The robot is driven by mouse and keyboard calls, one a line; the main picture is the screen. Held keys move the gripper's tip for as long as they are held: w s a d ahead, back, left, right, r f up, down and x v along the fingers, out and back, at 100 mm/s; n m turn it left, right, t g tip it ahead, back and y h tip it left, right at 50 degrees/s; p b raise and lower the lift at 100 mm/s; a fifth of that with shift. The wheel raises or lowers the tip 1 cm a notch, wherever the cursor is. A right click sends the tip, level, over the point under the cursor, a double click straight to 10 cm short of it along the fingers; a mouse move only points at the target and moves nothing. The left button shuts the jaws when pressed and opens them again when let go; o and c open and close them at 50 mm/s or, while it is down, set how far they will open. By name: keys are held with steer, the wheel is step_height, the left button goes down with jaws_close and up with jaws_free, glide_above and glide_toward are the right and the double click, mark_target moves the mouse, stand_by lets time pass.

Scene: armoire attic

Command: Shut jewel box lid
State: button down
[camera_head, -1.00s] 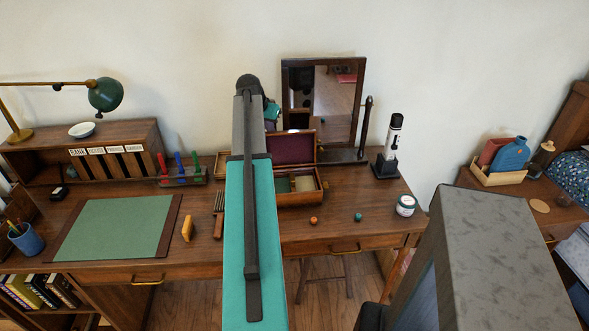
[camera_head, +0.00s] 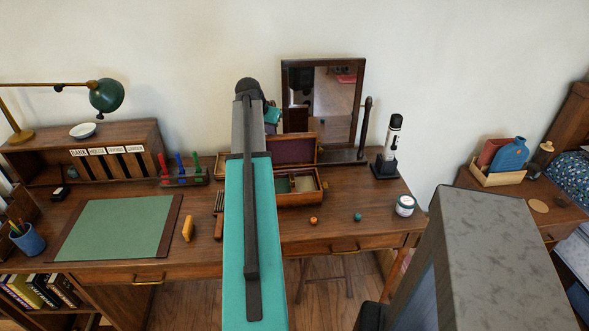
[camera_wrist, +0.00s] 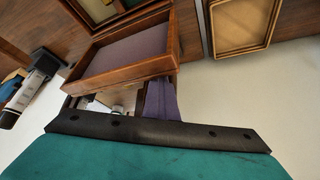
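The jewel box (camera_head: 300,199) stands on the desk in front of the mirror, a brown wooden box with small green and tan compartments. Its purple-lined lid (camera_head: 293,150) is raised at the back of the box. In the wrist view, which looks upside down, the lid (camera_wrist: 125,54) shows its purple inside and wooden rim. My gripper (camera_wrist: 150,130) shows in the wrist view only as a dark bar with teal behind it, close to the lid. Contact cannot be told. No separate fingers are visible.
The mirror (camera_head: 301,85) stands close behind the box. A black-and-white device (camera_head: 391,145) is to the right. A wooden tray (camera_wrist: 240,27) lies beside the box. The green mat (camera_head: 118,228) is clear.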

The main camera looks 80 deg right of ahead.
mark_target(271, 138)
steer(key=shift+s+a+f+p, duration=0.1)
steer(key=shift+s+a+f, duration=0.2)
steer(key=shift+a, duration=0.55)
steer(key=shift+s+a+f+p, duration=0.1)
steer(key=shift+s+a+f, duration=0.2)
steer(key=shift+a, duration=0.55)
steer(key=shift+s+a+f+p, duration=0.15)
steer(key=shift+s+a, duration=0.2)
steer(key=shift+a, duration=0.5)
steer(key=shift+w+d+f, duration=0.15)
steer(key=shift+d, duration=0.35)
steer(key=shift+a+r+p, duration=0.2)
steer(key=shift+r+p, duration=0.2)
steer(key=shift+r, duration=0.4)
steer(key=shift+d+r, duration=0.15)
steer(key=shift+r, duration=0.2)
steer(key=shift+r+p, duration=1.8)
steer(key=shift+r, duration=0.9)
